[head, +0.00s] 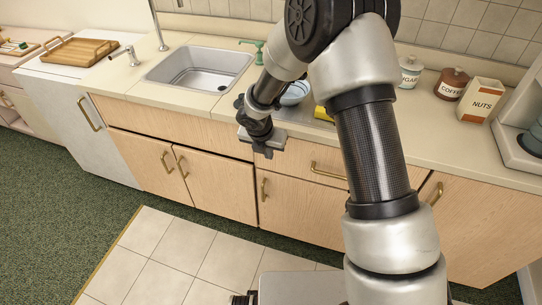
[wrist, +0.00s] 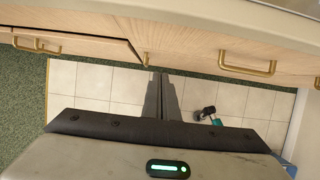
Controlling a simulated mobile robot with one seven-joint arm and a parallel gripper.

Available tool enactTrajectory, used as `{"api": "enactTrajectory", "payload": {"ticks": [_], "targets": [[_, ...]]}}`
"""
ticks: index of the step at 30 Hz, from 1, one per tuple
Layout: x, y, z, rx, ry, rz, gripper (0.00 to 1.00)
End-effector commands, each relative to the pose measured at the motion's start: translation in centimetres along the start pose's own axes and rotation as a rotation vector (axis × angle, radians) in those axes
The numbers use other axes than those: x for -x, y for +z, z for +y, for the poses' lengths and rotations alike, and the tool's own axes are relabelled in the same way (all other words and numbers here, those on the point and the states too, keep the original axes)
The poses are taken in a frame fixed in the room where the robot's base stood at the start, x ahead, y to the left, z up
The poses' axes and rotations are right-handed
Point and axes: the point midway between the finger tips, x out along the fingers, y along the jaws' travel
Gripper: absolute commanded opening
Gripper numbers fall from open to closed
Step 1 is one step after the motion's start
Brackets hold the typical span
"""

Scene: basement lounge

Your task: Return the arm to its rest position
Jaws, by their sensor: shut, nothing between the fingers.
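My gripper (head: 262,146) hangs at the end of my bent arm in front of the counter, beside the front edge and just before the wooden cabinet fronts. It points downward in the head view. In the wrist view its two dark fingers (wrist: 163,97) lie together, shut with nothing between them. Pale floor tiles show beyond the fingertips. My arm covers the middle of the counter in the head view.
The counter (head: 225,105) holds a sink (head: 199,69), a green soap pump (head: 259,54), a blue bowl (head: 296,92), canisters (head: 452,84) and a nuts box (head: 480,100). Brass handles (head: 328,170) stick out from the cabinets.

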Motion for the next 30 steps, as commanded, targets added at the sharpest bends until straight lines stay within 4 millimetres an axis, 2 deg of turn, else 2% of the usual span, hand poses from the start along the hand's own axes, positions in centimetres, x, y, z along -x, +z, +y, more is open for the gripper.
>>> {"api": "enactTrajectory", "payload": {"ticks": [3,10,11,14,17,18,22,24,26,30], "targets": [[0.9,0.1,0.0,-0.001,0.0,-0.001,0.0],[1.5,0.2,-0.2,-0.013,-0.003,-0.002,0.0],[1.9,0.5,-0.4,-0.028,-0.004,-0.006,0.0],[4.8,2.1,-1.7,-0.151,-0.013,-0.028,0.0],[10.2,4.3,-4.5,-0.391,-0.027,-0.064,0.0],[12.8,5.1,-6.0,-0.516,-0.032,-0.08,0.0],[21.1,6.2,-11.0,-0.961,-0.031,-0.119,0.0],[25.3,6.0,-13.5,-1.2,-0.019,-0.131,0.0],[28.6,5.3,-15.6,-1.406,-0.005,-0.133,0.0],[35.4,2.5,-19.6,-1.881,0.045,-0.106,0.0]]}}
